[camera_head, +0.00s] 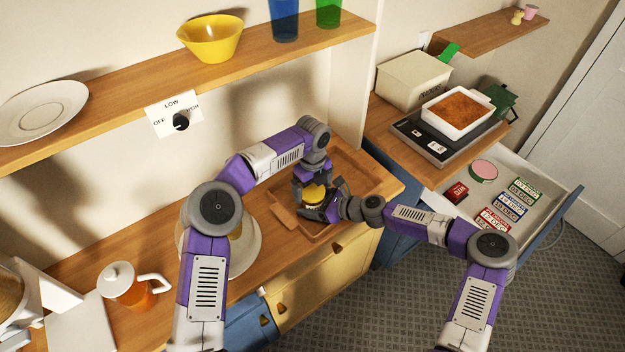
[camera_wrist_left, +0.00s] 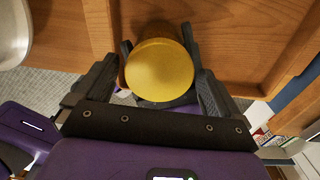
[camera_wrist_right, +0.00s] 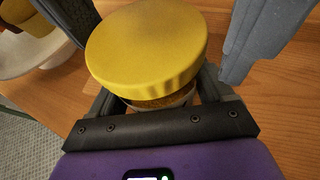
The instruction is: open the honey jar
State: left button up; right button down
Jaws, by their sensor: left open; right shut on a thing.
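The honey jar has a round yellow lid (camera_head: 314,193) and stands over the wooden tray on the counter. The lid also fills the middle of the left wrist view (camera_wrist_left: 160,70) and the top of the right wrist view (camera_wrist_right: 147,45). Below the lid, a strip of the jar's body (camera_wrist_right: 165,100) shows; most of it is hidden. My right gripper (camera_head: 322,210) is shut on the jar's body from the side. My left gripper (camera_head: 312,182) points down from above, open, with a finger on either side of the lid. I cannot tell whether the lid is seated or loose.
The wooden tray (camera_head: 355,165) has raised rims around the jar. A white plate-like stand (camera_head: 250,262) is to its left, partly behind my left arm. A teapot (camera_head: 125,285) stands further left. An open drawer (camera_head: 548,205) holds small boxes at right.

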pick_arm(q)
jog(key=shift+f, duration=0.15)
jog(key=shift+c, duration=0.5)
jog(key=c, duration=1)
jog(key=n, duration=0.5)
jog(key=shift+n, duration=0.4)
jog(key=n, duration=0.7)
jog(key=shift+n, duration=0.3)
jog(key=o, duration=1.1)
jog(key=shift+o, duration=0.2)
jog(key=shift+d, duration=0.1)
